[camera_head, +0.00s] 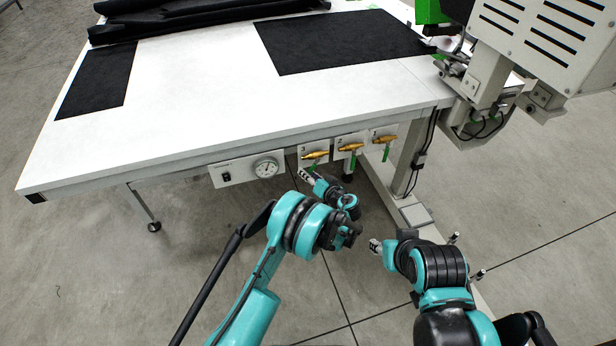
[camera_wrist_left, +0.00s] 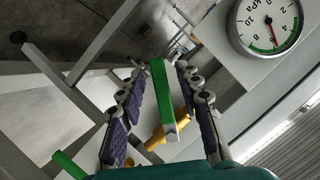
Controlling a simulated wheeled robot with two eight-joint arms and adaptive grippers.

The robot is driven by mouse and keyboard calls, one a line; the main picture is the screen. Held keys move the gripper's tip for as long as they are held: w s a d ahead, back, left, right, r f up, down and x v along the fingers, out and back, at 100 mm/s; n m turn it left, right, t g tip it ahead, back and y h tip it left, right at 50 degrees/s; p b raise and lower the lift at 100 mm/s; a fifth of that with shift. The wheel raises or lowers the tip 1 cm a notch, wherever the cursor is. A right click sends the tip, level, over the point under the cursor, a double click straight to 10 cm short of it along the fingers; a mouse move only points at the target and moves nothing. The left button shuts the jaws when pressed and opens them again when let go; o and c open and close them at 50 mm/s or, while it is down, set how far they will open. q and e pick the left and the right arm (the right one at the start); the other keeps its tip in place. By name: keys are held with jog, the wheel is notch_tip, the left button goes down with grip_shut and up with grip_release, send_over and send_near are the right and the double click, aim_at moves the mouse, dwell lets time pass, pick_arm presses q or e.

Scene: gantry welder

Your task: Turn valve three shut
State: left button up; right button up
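Three brass valves with green levers hang under the table's front edge: a left one (camera_head: 315,155), a middle one (camera_head: 350,147) and a right one (camera_head: 384,139). Their number labels are too small to read surely. My left gripper (camera_head: 306,176) is just below the left valve. In the left wrist view, my left gripper (camera_wrist_left: 160,85) is open, its fingers on either side of a green lever (camera_wrist_left: 158,95). The lever is closer to the right finger; contact is unclear. The brass body (camera_wrist_left: 182,125) is partly hidden behind it. My right gripper (camera_head: 375,246) is low, away from the valves; its opening is unclear.
A pressure gauge (camera_head: 266,167) on a panel sits left of the valves, also large in the left wrist view (camera_wrist_left: 268,22). The white table (camera_head: 190,90) overhangs the valves. A table leg (camera_head: 408,160) stands right of them. Another green lever (camera_wrist_left: 68,164) shows lower left.

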pick_arm(q)
jog(key=shift+w+a+f, duration=0.1)
jog(key=shift+w+a, duration=0.05)
jog(key=shift+w, duration=0.1)
grip_shut()
jog(key=shift+w+d+f+n+h, duration=0.2)
jog(key=shift+d+n+h, duration=0.35)
jog(key=shift+n, duration=0.2)
jog(key=shift+w+d+f+n+h, duration=0.15)
jog(key=shift+d+n+h, duration=0.35)
jog(key=shift+n, duration=0.2)
jog(key=shift+w+d+f+n+h, duration=0.2)
jog(key=shift+d+n+h, duration=0.25)
jog(key=shift+d+n, duration=0.25)
